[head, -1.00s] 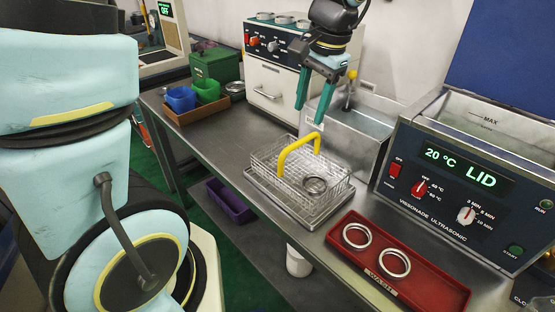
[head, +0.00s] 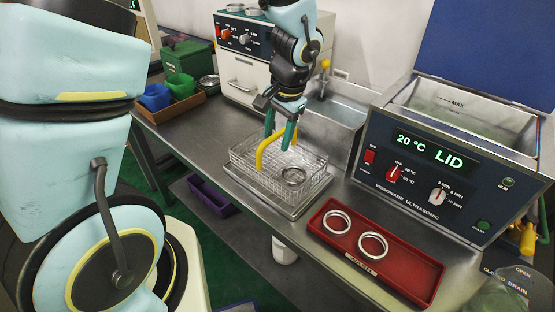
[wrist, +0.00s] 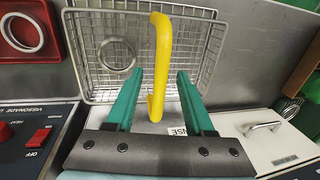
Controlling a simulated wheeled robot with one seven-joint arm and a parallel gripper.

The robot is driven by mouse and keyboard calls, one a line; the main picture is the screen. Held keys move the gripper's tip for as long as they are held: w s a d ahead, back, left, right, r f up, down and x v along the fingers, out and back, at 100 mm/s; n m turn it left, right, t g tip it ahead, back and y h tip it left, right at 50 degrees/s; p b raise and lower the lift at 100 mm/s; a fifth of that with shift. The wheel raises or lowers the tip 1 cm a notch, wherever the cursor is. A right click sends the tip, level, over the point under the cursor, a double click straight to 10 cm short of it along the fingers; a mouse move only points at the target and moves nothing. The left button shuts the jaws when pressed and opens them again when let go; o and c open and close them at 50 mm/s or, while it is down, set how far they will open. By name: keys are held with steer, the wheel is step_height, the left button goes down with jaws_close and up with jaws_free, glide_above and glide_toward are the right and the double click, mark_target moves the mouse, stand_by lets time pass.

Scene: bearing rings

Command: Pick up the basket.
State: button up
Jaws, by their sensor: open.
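The wire basket (head: 318,172) stands on a metal tray (head: 290,211) on the bench, with a metal ring (head: 293,176) inside it. Its yellow handle (head: 262,153) arches over the top. In the wrist view, the basket (wrist: 205,55) lies beyond my fingers and the yellow handle (wrist: 160,60) runs between them. My gripper (head: 281,136) is open, pointing down at the handle, with one teal finger on each side of it. I see gaps between the handle and both fingers in the wrist view (wrist: 157,85).
A red tray (head: 395,275) with two rings lies in front of the ultrasonic cleaner (head: 425,180), whose blue lid is raised. A metal sink (head: 335,115) stands behind the basket. A box with blue and green cups (head: 180,88) sits at the left. The bench left of the basket is clear.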

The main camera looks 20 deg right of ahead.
jaws_close()
stand_by(0.4)
stand_by(1.0)
